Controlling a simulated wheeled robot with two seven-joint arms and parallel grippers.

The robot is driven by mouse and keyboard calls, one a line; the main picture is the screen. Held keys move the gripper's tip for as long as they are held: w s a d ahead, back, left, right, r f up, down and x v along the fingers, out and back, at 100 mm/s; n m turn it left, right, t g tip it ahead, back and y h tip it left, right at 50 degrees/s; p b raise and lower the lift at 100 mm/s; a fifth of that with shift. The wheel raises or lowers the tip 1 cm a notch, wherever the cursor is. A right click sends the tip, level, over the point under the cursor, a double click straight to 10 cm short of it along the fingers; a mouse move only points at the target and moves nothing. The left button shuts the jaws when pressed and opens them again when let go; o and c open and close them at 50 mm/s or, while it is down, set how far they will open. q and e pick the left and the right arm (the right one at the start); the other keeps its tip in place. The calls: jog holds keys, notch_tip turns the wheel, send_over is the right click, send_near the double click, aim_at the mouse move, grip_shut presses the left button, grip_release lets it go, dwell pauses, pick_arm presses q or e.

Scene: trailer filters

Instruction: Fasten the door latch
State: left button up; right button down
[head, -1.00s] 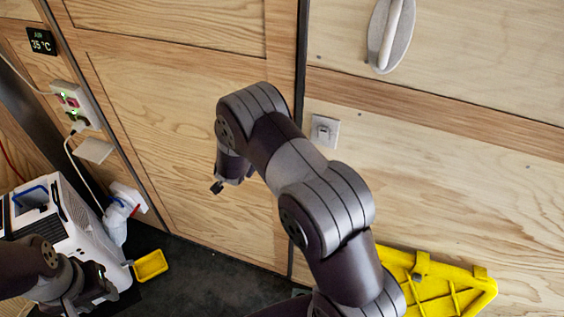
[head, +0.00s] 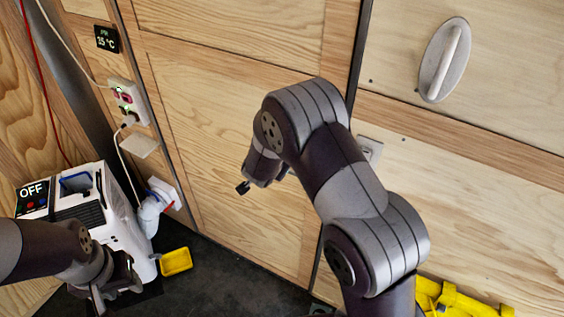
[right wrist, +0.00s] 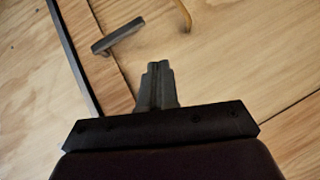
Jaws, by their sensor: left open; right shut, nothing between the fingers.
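A small grey square plate with a raised middle (head: 370,148), possibly the door latch, sits on the wood panel right of the dark vertical seam in the head view. My right arm stands close in front of it and partly covers it. In the right wrist view a short grey bar (right wrist: 118,36) stands out near a dark seam; I cannot tell whether it is the latch. My right gripper (right wrist: 160,85) is shut and empty, apart from the bar. Its dark tip (head: 243,187) shows in the head view before the wood door (head: 225,115). My left gripper (head: 115,288) is open, low at the left.
An oval grey handle (head: 445,60) is on the upper right panel. A white machine (head: 130,225) stands on the floor beside my left gripper, with a yellow tray (head: 176,261) next to it. A yellow bracket (head: 455,302) is at lower right. Sockets with cables (head: 128,100) line the left.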

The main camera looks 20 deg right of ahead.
jog(key=v, duration=0.3)
jog(key=shift+w+a+r, duration=0.15)
jog(key=shift+a+r, duration=0.1)
jog(key=shift+a, duration=0.05)
jog(key=shift+d, duration=0.15)
jog(key=shift+f, duration=0.1)
